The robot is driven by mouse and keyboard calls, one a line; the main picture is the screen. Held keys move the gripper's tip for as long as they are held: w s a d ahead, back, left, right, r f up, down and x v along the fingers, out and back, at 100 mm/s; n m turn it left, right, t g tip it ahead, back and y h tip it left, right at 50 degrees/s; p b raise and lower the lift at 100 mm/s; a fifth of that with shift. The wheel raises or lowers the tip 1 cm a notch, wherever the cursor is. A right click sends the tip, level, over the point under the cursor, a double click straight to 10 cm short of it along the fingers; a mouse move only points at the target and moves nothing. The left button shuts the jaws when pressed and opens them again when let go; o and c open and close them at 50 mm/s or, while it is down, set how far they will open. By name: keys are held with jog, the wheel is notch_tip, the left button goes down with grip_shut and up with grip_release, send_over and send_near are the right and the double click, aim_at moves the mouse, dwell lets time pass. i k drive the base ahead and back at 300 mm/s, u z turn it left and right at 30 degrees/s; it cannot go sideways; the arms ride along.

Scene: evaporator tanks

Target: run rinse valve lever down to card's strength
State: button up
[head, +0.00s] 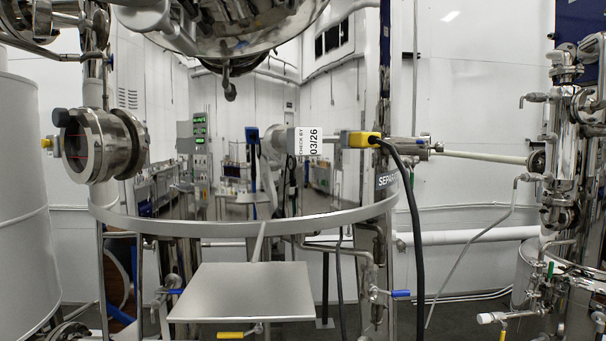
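My gripper is not in view. A blue upright lever-like handle (252,135) stands at the left end of a grey fitting (277,141) in front of the shiny tank; I cannot tell whether it is the rinse valve lever. A white label (308,142) reading "CHECK BY 03/26" sits on the right of that fitting. I see no strength marking on it, and no other card can be made out. Other blue handles show low on pipes at left (175,291) and right (400,293). A yellow handle (230,334) shows at the bottom.
A grey flat plate (240,292) juts out at front centre. A yellow connector (360,139) trails a black cable (417,235). A round sight-glass fitting (85,146) and white tank (22,200) stand left. Steel piping (568,140) stands right. White wall shows between.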

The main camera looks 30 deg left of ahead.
aim_at(409, 162)
jog(key=u, duration=0.35)
jog(key=i, duration=0.55)
jog(key=u, duration=0.25)
jog(key=k, duration=0.4)
jog(key=z, duration=1.25)
jog(key=i, duration=1.35)
jog(key=u, duration=0.5)
